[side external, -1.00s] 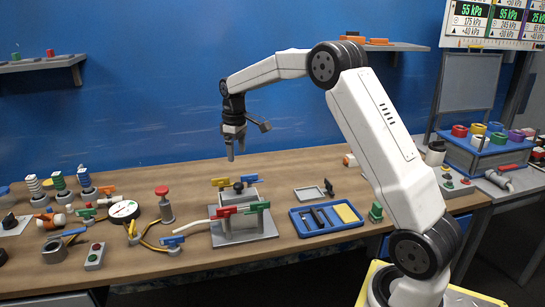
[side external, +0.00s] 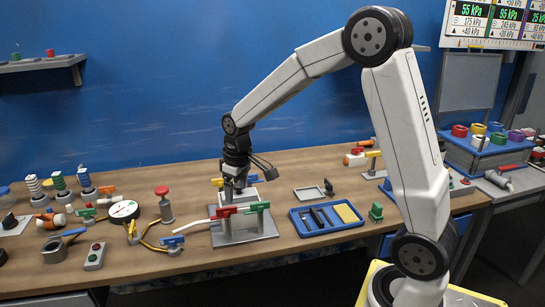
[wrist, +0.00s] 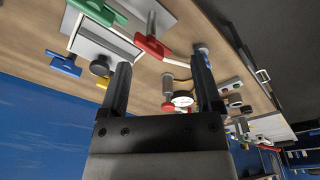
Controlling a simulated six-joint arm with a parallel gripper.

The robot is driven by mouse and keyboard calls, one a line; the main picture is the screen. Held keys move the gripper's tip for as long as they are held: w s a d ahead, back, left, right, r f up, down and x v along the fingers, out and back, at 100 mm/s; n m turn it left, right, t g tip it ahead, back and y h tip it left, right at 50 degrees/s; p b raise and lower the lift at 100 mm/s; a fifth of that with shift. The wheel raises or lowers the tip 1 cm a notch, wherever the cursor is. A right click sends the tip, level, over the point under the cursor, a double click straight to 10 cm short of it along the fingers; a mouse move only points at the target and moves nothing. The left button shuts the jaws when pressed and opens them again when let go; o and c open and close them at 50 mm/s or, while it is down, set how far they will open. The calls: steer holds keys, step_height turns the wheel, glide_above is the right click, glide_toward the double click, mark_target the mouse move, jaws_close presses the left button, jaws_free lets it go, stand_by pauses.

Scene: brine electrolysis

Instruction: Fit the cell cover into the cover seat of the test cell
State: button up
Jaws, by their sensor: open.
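The test cell, as far as I can tell, is the pale block on a grey base plate (side external: 246,233), with red, green, yellow and blue handles around it. In the wrist view a white-rimmed rectangle (wrist: 88,46) shows there, with a round black knob (wrist: 100,66) by its edge. I cannot tell whether this knob belongs to the cell cover. My gripper (side external: 231,198) is low over the block, pointing down, and hides part of it. Its two fingers are wide apart (wrist: 162,62) in the wrist view, with nothing held between them. The cover seat is not clearly visible.
A flat grey square frame (side external: 308,195) with a small dark piece beside it lies right of the cell. A blue tray (side external: 327,230) is in front of it. A gauge (side external: 123,210), a red-topped post (side external: 164,205) and cables crowd the left. Bare bench lies behind.

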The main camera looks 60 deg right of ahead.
steer(key=s+a+f, duration=0.2)
steer(key=s+a, duration=0.2)
steer(key=s, duration=0.3)
steer(key=s+a+f+m+t, duration=0.1)
steer(key=s+a+f, duration=0.2)
steer(key=s, duration=0.4)
steer(key=shift+s+a, duration=0.2)
steer(key=shift+a, duration=0.25)
